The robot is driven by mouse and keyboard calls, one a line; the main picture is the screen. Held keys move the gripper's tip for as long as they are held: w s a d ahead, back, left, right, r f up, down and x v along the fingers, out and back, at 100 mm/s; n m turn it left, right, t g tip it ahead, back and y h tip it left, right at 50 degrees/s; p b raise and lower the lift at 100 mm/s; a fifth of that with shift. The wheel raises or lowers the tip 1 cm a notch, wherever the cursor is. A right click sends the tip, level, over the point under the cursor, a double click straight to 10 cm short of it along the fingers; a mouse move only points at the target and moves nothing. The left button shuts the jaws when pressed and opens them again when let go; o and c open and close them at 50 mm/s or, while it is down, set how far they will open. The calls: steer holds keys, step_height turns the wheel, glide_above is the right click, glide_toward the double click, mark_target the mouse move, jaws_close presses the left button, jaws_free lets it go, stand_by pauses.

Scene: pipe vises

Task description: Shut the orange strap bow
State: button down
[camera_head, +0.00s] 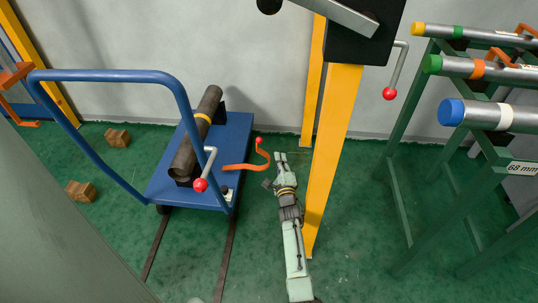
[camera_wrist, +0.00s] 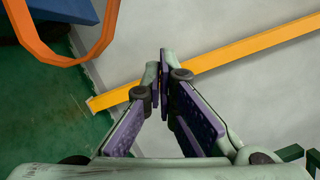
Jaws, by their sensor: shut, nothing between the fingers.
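The orange strap bow (camera_head: 240,167) sticks out from the right side of the blue cart and curves up at its free end, with a red ball at the tip. It stands open, swung away from the dark pipe (camera_head: 196,137) on the cart. In the wrist view the bow (camera_wrist: 68,61) is a large orange loop at the top left, left of the fingers. My gripper (camera_head: 281,157) is just right of the bow's free end in the head view, apart from it. Its fingertips (camera_wrist: 164,70) are together and empty.
The blue cart (camera_head: 236,125) has a tall push handle and a silver crank with a red ball (camera_head: 200,185). A yellow post (camera_head: 330,150) stands close right of my arm. A green pipe rack (camera_head: 400,200) is further right. Wooden blocks (camera_head: 117,138) lie left.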

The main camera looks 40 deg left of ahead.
steer(key=a+b, duration=0.1)
steer(key=a+r, duration=0.1)
steer(key=a, duration=0.1)
steer(key=a+r+b, duration=0.1)
steer(key=a, duration=0.1)
steer(key=shift+w+a+b, duration=0.25)
steer(key=shift+b, duration=0.05)
